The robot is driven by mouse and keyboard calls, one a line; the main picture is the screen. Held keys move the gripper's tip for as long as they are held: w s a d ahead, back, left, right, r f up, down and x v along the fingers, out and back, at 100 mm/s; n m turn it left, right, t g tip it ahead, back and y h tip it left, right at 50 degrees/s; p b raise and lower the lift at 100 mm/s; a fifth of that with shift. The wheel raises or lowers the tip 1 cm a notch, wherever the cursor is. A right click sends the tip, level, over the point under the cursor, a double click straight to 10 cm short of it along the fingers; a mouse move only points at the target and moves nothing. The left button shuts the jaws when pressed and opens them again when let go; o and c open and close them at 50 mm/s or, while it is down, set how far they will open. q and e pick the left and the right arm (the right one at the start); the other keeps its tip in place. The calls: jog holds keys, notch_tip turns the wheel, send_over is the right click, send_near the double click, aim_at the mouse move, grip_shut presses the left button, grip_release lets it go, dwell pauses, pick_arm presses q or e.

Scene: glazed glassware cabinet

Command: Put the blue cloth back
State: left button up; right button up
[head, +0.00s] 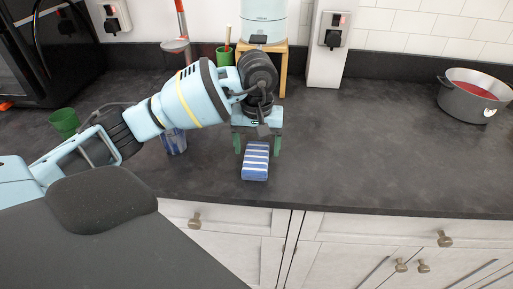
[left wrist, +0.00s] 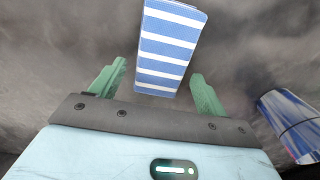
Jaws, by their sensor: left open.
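The blue cloth (head: 255,161) is a folded block with white stripes. It lies on the dark counter (head: 350,150) near its front edge. In the left wrist view the cloth (left wrist: 168,48) is ahead, with its near end between the finger lines. My left gripper (head: 257,150) is open, its green fingers pointing down at either side of the cloth's far end. In the left wrist view the gripper (left wrist: 158,72) shows a gap on both sides, with nothing held. My right gripper is out of view.
A blue patterned item (head: 175,143) stands left of the cloth, partly behind my arm. Green cups (head: 64,122) (head: 224,56) and a wooden stand (head: 283,70) are farther off. A grey pot (head: 474,97) is at right. The counter right of the cloth is clear.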

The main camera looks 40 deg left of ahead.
aim_at(257, 150)
pick_arm(q)
notch_tip(257, 150, up, 11)
jog(key=shift+p, duration=0.4)
